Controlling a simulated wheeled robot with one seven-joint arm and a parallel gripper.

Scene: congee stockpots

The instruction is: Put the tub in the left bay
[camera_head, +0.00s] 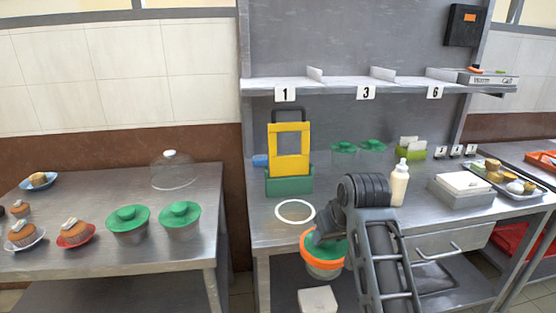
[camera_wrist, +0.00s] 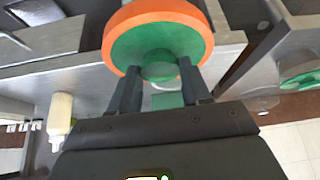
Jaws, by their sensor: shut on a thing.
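The tub (camera_head: 325,271) has a green lid and an orange band. My gripper (camera_head: 330,238) is shut on the lid's green knob and holds the tub at the front edge of the right counter. In the wrist view the tub's green lid (camera_wrist: 140,45) faces me, and my gripper (camera_wrist: 160,85) has a finger on each side of the knob. The shelf (camera_head: 345,86) has labels 1, 3 and 6 and small upright dividers. The left bay (camera_head: 280,82), above label 1, looks empty. My arm hides part of the tub.
A yellow and green stand (camera_head: 290,186) rises below the left bay. A white ring (camera_head: 295,203) lies on the counter (camera_head: 265,237). A squeeze bottle (camera_head: 399,185) stands right of my arm. Other green-lidded tubs (camera_head: 127,232) stand on the left table and counter back.

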